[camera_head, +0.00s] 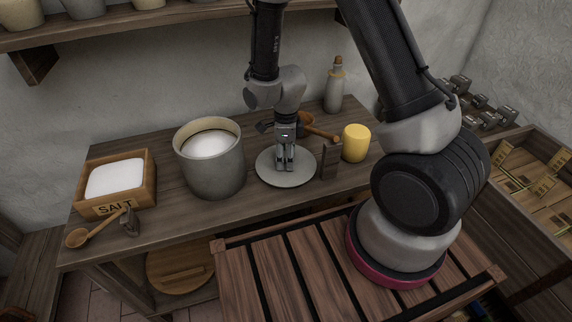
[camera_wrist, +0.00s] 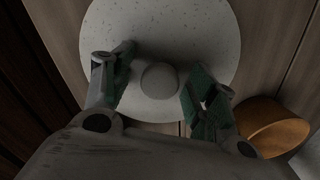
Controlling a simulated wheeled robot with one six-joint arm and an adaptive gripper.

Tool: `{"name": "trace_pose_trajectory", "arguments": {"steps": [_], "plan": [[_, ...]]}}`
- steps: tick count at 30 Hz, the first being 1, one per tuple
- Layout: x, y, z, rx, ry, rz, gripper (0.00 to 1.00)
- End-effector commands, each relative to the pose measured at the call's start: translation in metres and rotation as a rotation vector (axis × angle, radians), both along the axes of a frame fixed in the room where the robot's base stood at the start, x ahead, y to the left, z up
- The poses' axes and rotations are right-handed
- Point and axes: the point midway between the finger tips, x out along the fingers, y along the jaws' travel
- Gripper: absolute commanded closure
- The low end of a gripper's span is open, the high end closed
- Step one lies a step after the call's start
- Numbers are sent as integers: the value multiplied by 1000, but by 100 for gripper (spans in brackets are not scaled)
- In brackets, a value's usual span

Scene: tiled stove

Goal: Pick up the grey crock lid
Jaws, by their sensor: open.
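The grey crock lid (camera_head: 272,177) is a round speckled disc lying flat on the wooden table, right of the grey crock. In the wrist view the lid (camera_wrist: 160,30) shows a round knob (camera_wrist: 160,80) near its middle. My gripper (camera_head: 285,165) points down over the lid. In the wrist view my open gripper (camera_wrist: 157,82) has one finger on each side of the knob, with gaps to both. I cannot tell how far the fingertips are above the lid. The crock (camera_head: 213,165) stands open, with white contents inside.
A yellow cylinder (camera_head: 356,143) stands right of the lid, with a small dark upright piece (camera_head: 329,162) between them. A wooden spoon (camera_head: 318,130) and a grey bottle (camera_head: 335,90) are behind. A salt box (camera_head: 117,184) and wooden scoop (camera_head: 90,232) are at the left.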

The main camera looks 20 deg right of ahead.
Motion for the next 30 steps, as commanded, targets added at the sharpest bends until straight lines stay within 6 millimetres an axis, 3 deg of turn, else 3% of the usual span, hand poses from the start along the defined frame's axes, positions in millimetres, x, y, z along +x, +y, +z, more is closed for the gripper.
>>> {"name": "trace_pose_trajectory", "arguments": {"steps": [2,11,23,30], "plan": [[0,0,0,0,0,0,46],[0,0,0,0,0,0,100],[1,0,8,1,-3,0,100],[2,1,46,3,-7,0,100]]}}
